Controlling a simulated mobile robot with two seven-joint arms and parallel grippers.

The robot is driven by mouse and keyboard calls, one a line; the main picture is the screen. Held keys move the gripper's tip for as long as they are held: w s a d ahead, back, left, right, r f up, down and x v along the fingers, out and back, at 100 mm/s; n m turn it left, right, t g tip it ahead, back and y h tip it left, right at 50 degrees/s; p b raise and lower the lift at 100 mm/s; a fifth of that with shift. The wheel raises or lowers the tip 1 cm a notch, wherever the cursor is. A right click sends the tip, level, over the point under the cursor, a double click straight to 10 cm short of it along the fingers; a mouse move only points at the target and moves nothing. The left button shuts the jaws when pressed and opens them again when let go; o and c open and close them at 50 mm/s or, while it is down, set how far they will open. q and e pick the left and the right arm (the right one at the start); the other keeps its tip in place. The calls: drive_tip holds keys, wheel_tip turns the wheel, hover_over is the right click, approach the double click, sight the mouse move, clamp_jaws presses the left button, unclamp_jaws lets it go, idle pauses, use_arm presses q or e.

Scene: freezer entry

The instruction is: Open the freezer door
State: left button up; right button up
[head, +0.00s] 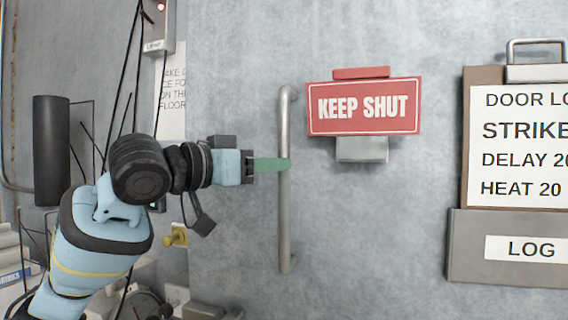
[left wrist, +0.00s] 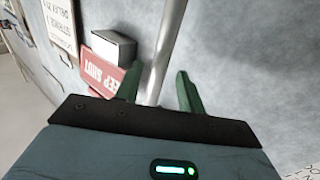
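The freezer door (head: 380,225) is a grey, mottled panel that fills most of the head view. Its handle is a vertical metal bar (head: 285,225) left of centre. My left gripper (head: 284,164) reaches it from the left, with its green fingers at the bar's mid-height. In the left wrist view the handle bar (left wrist: 164,50) runs between the two green fingers. The fingers stand apart, with a gap visible between the bar and the right-hand finger, so the gripper is open around the bar. The door looks closed. My right gripper is in neither view.
A red KEEP SHUT sign (head: 363,107) on a grey bracket sits right of the handle. A log clipboard (head: 465,150) and LOG box (head: 465,250) are farther right. A light switch box (head: 158,25), cables and a yellow knob (head: 175,236) are at left.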

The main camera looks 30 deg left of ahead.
use_arm(q)
drive_tip(key=shift+x, duration=2)
drive_tip(key=shift+c, duration=0.2)
clamp_jaws()
